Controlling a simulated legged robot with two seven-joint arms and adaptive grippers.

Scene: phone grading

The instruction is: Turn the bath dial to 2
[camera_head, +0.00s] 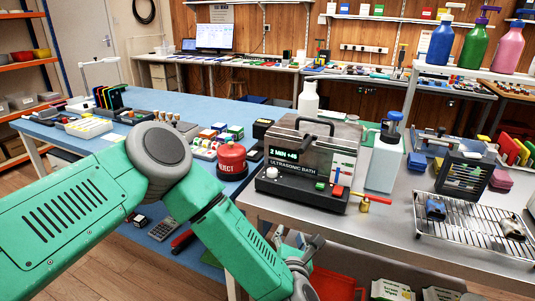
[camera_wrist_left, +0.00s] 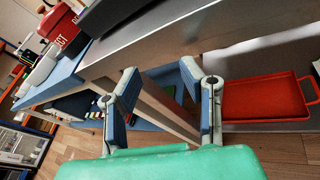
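The ultrasonic bath (camera_head: 310,148) stands on the steel bench, with a lit display above its name label. The display seems to read 2 MIN, with further small characters. Its dial (camera_head: 272,172), a pale round knob, is at the left of the dark front panel; its pointer setting is too small to read. My left gripper (camera_head: 308,243) is in front of and below the bench's front edge, apart from the dial. In the left wrist view its two fingers (camera_wrist_left: 160,68) are spread with nothing between them. My right gripper is in neither view.
A red REJECT bin (camera_head: 231,162) stands left of the bath. A brass valve with a red handle (camera_head: 368,199) sits at its front right. A pump bottle (camera_head: 385,155) and a wire rack (camera_head: 470,228) are further right. A red tray (camera_wrist_left: 262,97) lies below the bench.

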